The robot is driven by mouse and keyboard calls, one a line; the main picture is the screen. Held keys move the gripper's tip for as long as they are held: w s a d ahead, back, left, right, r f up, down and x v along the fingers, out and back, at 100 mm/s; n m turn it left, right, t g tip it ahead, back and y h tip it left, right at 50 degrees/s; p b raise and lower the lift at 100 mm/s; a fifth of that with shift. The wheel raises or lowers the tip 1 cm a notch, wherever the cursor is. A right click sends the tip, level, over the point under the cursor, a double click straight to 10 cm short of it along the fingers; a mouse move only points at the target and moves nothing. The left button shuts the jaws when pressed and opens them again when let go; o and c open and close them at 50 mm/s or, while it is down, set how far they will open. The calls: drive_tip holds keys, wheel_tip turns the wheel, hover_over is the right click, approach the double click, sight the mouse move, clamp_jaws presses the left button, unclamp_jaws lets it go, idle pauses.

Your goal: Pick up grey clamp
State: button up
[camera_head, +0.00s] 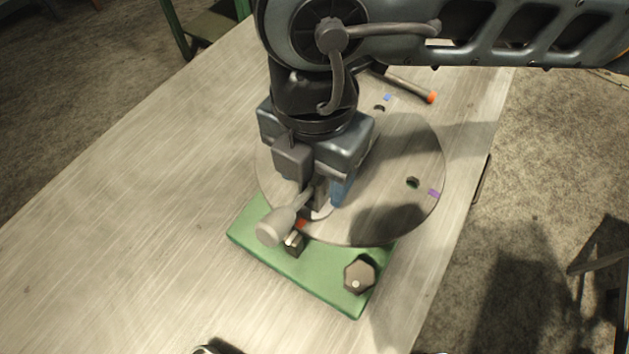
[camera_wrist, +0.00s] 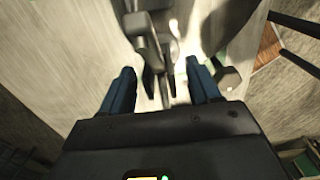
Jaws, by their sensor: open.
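The grey clamp (camera_head: 274,227) has a rounded knob end and stands over the edge of the green base, beside the round grey plate. My gripper (camera_head: 328,196) is over the plate close to the clamp and partly hides it. One blue finger shows in the head view; the other is hidden. In the wrist view my gripper (camera_wrist: 160,70) has its two blue fingers apart. The dark grey clamp (camera_wrist: 143,45) appears ahead of and partly between them. I cannot tell whether the fingers touch it.
The green base (camera_head: 325,277) carries a dark hexagonal knob (camera_head: 359,275). The round grey plate (camera_head: 400,215) has holes and coloured marks. An orange-tipped rod (camera_head: 410,87) lies behind my arm. The wooden table (camera_head: 130,190) is clear on the left.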

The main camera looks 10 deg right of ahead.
drive_tip(key=c, duration=1.1)
drive_tip(key=shift+o, duration=0.2)
drive_tip(key=shift+r, duration=0.1)
drive_tip(key=shift+r, duration=0.5)
drive_tip(key=r, duration=0.1)
drive_tip(key=d+r+b, duration=0.1)
drive_tip(key=r, duration=0.1)
drive_tip(key=shift+r, duration=0.1)
drive_tip(key=d+r+b, duration=0.2)
drive_tip(key=d+r, duration=0.4)
drive_tip(key=d, duration=0.4)
drive_tip(key=shift+w+d+r+b, duration=0.2)
drive_tip(key=shift+d+r+b, duration=0.15)
drive_tip(key=shift+b, duration=0.05)
